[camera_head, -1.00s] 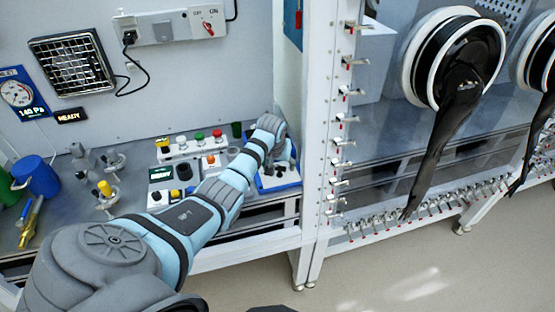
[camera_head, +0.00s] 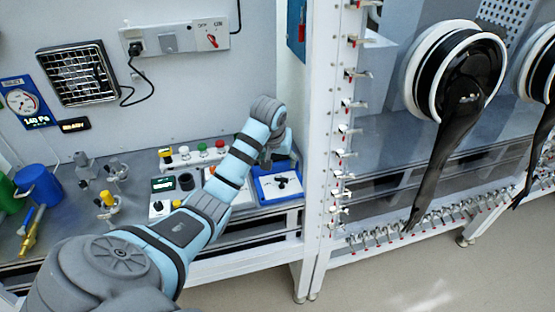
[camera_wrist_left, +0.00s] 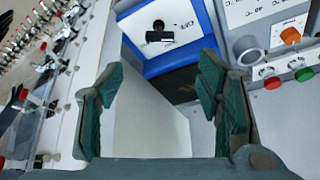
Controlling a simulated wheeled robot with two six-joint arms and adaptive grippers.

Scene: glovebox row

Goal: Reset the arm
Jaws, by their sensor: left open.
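My left arm reaches in from the lower left in the head view, with its wrist raised above the right end of the bench. My left gripper (camera_wrist_left: 160,95) shows in the left wrist view with its two green-padded fingers wide apart and nothing between them. In the head view the gripper is mostly hidden behind my wrist. A blue box with a white top and a black knob (camera_head: 283,182) stands on the bench below; it also shows in the left wrist view (camera_wrist_left: 203,15), beyond the fingertips and apart from them. My right gripper is not in view.
A control box with coloured buttons (camera_head: 187,156) stands left of the blue box. A blue cylinder (camera_head: 38,182) and valves are at the bench's left. A white frame post with clamps (camera_head: 328,130) rises close on the right, before the glovebox with black gloves (camera_head: 450,130).

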